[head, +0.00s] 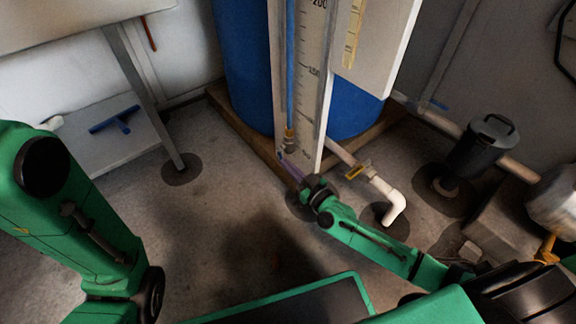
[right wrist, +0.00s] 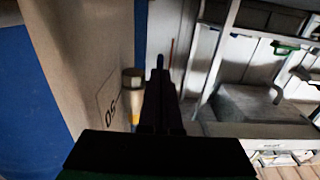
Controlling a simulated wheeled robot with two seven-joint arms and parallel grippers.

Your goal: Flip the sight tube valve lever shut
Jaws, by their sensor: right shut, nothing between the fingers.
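The sight tube (head: 290,60) is a blue column along the left side of a pale board (head: 312,100) with level marks. Its valve (head: 289,138) with a brass fitting is at the tube's lower end. My right gripper (head: 284,157) is shut and empty just below the valve, close to the board. In the right wrist view, the shut dark fingers (right wrist: 159,75) stand just right of a brass-coloured fitting (right wrist: 132,82). I cannot tell whether they touch it. The valve lever's position is not clear. My left arm shows at the left, but its gripper is out of view.
A large blue tank (head: 245,60) stands behind the board on a wooden base (head: 240,118). A white pipe (head: 395,205) with a yellow-handled valve (head: 364,171) runs right of the board. A dark canister (head: 482,148) stands further right. The floor left of the board is clear.

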